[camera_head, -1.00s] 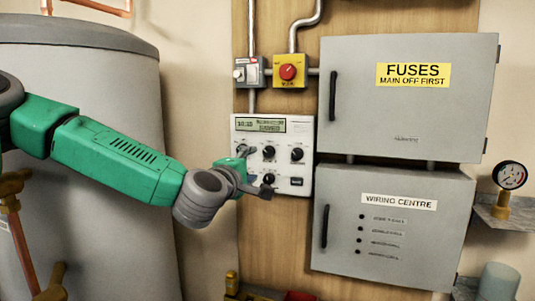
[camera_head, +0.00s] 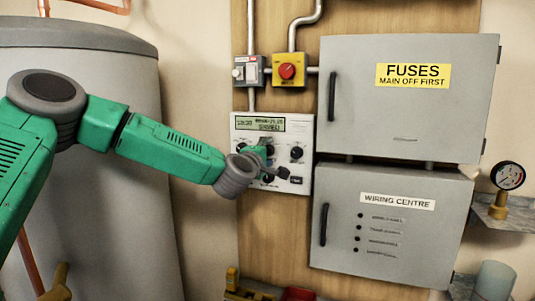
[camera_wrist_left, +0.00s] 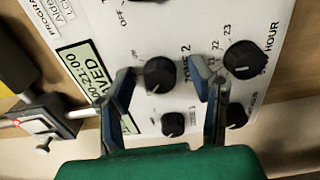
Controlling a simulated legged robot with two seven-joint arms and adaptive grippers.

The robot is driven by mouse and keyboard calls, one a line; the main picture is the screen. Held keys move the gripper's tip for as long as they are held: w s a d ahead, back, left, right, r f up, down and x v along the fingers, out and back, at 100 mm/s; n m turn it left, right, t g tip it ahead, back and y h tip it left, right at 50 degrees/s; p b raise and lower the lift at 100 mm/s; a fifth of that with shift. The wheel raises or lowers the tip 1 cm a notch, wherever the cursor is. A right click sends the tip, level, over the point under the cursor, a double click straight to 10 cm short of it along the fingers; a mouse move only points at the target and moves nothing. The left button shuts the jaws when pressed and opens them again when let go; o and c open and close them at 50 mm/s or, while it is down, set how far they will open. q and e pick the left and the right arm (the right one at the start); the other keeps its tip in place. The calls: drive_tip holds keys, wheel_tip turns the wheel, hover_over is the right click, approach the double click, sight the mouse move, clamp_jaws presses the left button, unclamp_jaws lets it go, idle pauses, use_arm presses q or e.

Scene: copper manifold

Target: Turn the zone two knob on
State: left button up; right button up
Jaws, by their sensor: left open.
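The white control panel (camera_head: 305,128) hangs on the wooden board, with a display at its top and black knobs below. In the left wrist view the zone two knob (camera_wrist_left: 160,74) is a round black knob with the "ZONE 2" label beside it. My left gripper (camera_head: 272,163) is at the panel face, covering some of the knobs. The wrist view shows my left gripper (camera_wrist_left: 164,80) open, one finger on each side of the zone two knob. Whether the fingers touch it I cannot tell. My right gripper is not in view.
Other knobs, such as the hour knob (camera_wrist_left: 243,59), sit close to the fingers. A red button on a yellow box (camera_head: 288,71) and a grey switch (camera_head: 246,72) are above the panel. The fuses cabinet (camera_head: 400,115) and wiring centre cabinet (camera_head: 400,270) stand to the right.

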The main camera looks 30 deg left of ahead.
use_arm(q)
drive_tip(key=shift+a, duration=0.15)
clamp_jaws()
drive_tip(key=shift+f, duration=0.1)
drive_tip(key=shift+m+p, duration=0.4)
drive_tip(key=shift+m, duration=8.5)
drive_tip(key=shift+f, duration=0.1)
